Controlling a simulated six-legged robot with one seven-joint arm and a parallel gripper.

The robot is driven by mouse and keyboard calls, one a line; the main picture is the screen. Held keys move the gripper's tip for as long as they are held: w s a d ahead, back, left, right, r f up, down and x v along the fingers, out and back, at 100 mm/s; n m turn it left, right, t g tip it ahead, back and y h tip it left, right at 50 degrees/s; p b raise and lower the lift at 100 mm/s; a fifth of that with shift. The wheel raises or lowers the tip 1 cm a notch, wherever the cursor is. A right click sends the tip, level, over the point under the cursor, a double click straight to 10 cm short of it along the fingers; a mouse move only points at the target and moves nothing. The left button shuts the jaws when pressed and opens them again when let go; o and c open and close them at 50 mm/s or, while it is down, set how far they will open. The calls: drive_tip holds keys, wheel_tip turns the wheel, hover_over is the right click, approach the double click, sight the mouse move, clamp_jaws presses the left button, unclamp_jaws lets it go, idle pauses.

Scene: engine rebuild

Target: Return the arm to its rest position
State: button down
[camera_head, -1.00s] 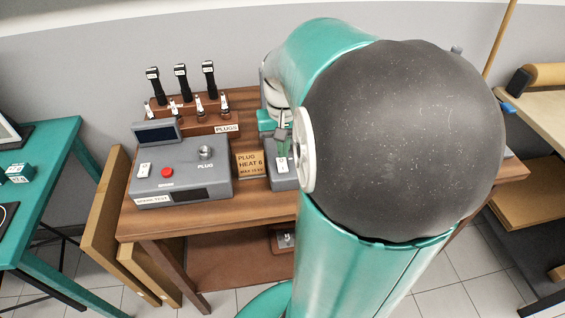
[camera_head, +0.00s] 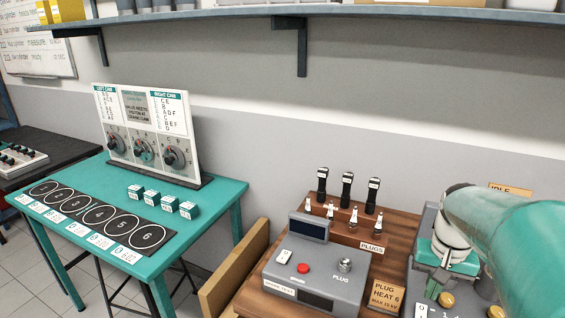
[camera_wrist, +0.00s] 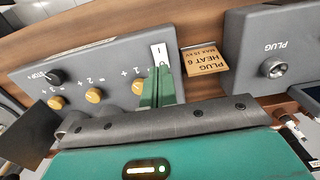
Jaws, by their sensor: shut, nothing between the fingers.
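My arm (camera_head: 510,235) reaches in from the right edge of the head view, with my gripper (camera_head: 432,290) low at its end, over a grey control box (camera_head: 425,262). In the wrist view my gripper (camera_wrist: 156,88) has its two green fingers together with nothing between them. The fingertips are in front of the grey control box (camera_wrist: 110,75), just by a white rocker switch (camera_wrist: 158,53) on it. I cannot tell whether they touch it. My arm's lower part is outside the head view.
A spark test box (camera_head: 318,270) with a red button and a plug rack (camera_head: 345,218) stand on the wooden bench, beside the PLUG HEAT 6 sign (camera_head: 384,296). A teal table (camera_head: 215,200) with small teal boxes is at left. A shelf (camera_head: 300,15) runs above.

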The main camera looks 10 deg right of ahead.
drive_tip(key=s+a+r+n+t, duration=0.2)
drive_tip(key=a+n, duration=0.1)
drive_tip(key=a, duration=0.8)
drive_tip(key=s+a+r+n+t, duration=0.2)
drive_tip(key=a+n+t, duration=0.1)
drive_tip(key=a, duration=0.8)
drive_tip(key=shift+s+a+r+n+t, duration=0.3)
drive_tip(key=shift+s+a+r+n, duration=0.05)
drive_tip(key=shift+r+n, duration=0.05)
drive_tip(key=shift+d, duration=0.2)
